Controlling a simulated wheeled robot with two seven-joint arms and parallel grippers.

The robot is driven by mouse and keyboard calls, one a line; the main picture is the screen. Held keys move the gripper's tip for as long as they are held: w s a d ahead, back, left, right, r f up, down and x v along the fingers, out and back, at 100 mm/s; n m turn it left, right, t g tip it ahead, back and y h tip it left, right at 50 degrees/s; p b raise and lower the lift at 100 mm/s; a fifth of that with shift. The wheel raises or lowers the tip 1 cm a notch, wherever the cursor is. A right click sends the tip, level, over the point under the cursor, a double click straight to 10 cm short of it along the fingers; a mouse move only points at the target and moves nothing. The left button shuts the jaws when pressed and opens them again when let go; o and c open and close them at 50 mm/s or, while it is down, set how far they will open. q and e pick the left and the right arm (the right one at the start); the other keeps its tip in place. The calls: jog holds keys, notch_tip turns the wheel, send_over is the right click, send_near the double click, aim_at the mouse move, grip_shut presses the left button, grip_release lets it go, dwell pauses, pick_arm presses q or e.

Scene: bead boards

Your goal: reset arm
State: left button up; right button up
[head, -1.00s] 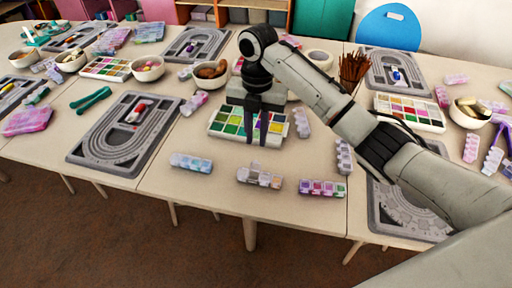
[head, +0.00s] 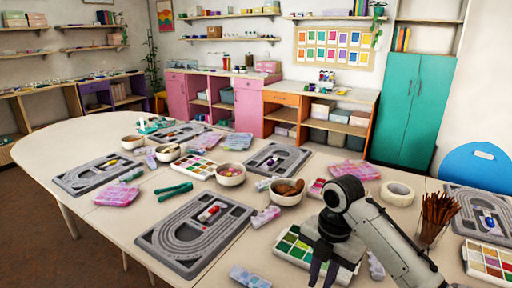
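My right gripper (head: 322,274) points down over the front edge of a bead palette (head: 290,247) in the head view. The arm comes in from the lower right. Its two dark fingers show a gap between them near the bottom edge, with nothing visible in it. The palette, with green, yellow and brown squares, is partly hidden behind the gripper. My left arm and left gripper do not show.
Grey bead boards (head: 197,232) lie on the pale table. A blue chair (head: 478,168) is at right. Cabinets and shelves line the back wall.

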jog(key=s+a+f+m, duration=0.1)
jog(key=s+f, duration=0.1)
jog(key=s+f+m, duration=0.1)
jog(key=f, duration=0.1)
jog(key=s+a+f+m, duration=0.1)
jog(key=s+f+m, duration=0.1)
jog(key=shift+s+a+f+y, duration=0.25)
jog(key=shift+s+a+y, duration=0.05)
jog(key=shift+a+y, duration=0.1)
jog(key=s+f+m+t, duration=0.2)
jog(key=s+f+m, duration=0.2)
jog(key=s+m, duration=0.35)
jog(key=s+d+r+m+t+h, duration=0.1)
jog(key=s+d+m, duration=0.3)
jog(key=s+m, duration=0.3)
jog(key=s+d+m+t, duration=0.1)
jog(key=s+d+m, duration=0.3)
jog(key=s+m, duration=0.3)
jog(key=w+a+f+t+y, duration=0.2)
jog(key=w+a+f+t, duration=0.1)
jog(key=f, duration=0.9)
jog(key=shift+w+a+f+n+t, duration=0.2)
jog(key=shift+a+n+t, duration=0.15)
jog(key=shift+a+t, duration=0.7)
